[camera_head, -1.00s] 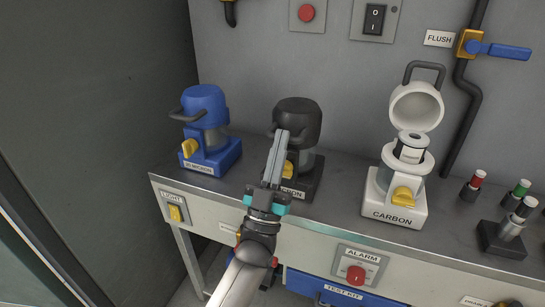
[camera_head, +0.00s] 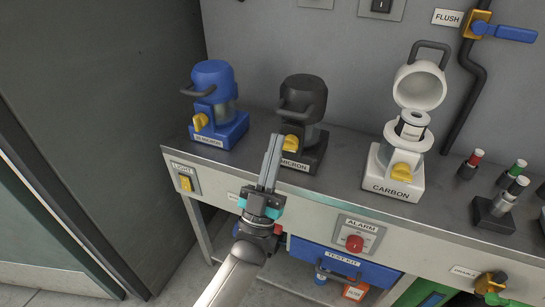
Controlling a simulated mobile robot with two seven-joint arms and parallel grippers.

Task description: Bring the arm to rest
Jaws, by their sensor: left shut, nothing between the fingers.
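My left gripper (camera_head: 271,162) is shut and empty. Its fingers point up at the front edge of the steel bench, in front of the black micron filter housing (camera_head: 302,100), and hide part of its label. My left arm comes up from the bottom of the picture. My right gripper is not in view.
On the bench (camera_head: 345,173) stand a blue housing (camera_head: 213,85) at left and a white CARBON housing (camera_head: 397,170) with its lid up. Small capped vials (camera_head: 515,172) stand at right. The ALARM panel (camera_head: 358,233) and blue TEST KIT drawer (camera_head: 345,264) are below.

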